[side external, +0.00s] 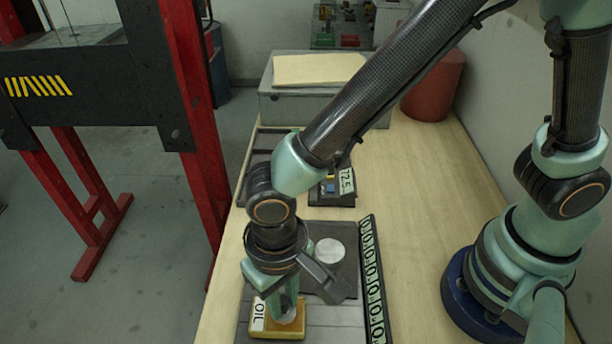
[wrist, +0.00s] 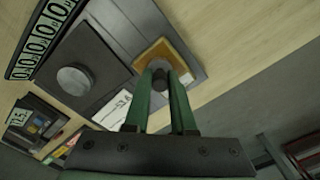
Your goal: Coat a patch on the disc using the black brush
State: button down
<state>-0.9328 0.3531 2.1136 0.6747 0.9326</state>
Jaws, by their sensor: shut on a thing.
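My gripper (side external: 286,302) points down over the yellow oil tray (side external: 262,331), which has a white OIL label, near the front of the bench. In the wrist view its fingers (wrist: 162,92) are shut on a dark, round-ended thing, which I take for the black brush (wrist: 160,76). The brush end is over the oil tray (wrist: 180,50); I cannot tell if it touches. In the side view the fingers mostly hide the brush. The pale grey disc (side external: 330,251) lies on a dark plate behind and right of the gripper; it also shows in the wrist view (wrist: 75,80).
A strip of zeros (side external: 374,285) runs along the plate's right edge. A small device reading 72.5 (side external: 335,190) stands behind the plate. A grey box (side external: 290,108) and a red bin (side external: 433,88) stand farther back.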

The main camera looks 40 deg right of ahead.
aim_at(283, 299)
dwell(0.4)
jog(key=shift+r, duration=3.5)
jog(key=w+d+r, duration=0.1)
jog(key=w+d, duration=0.3)
jog(key=d, duration=0.5)
jog(key=w+d+r, duration=0.2)
jog(key=w+d, duration=0.2)
jog(key=d, duration=0.6)
jog(key=w+d+r, duration=0.2)
jog(key=w+d, duration=0.1)
jog(key=d, duration=0.7)
jog(key=shift+w, duration=0.4)
jog(key=shift+a, duration=0.1)
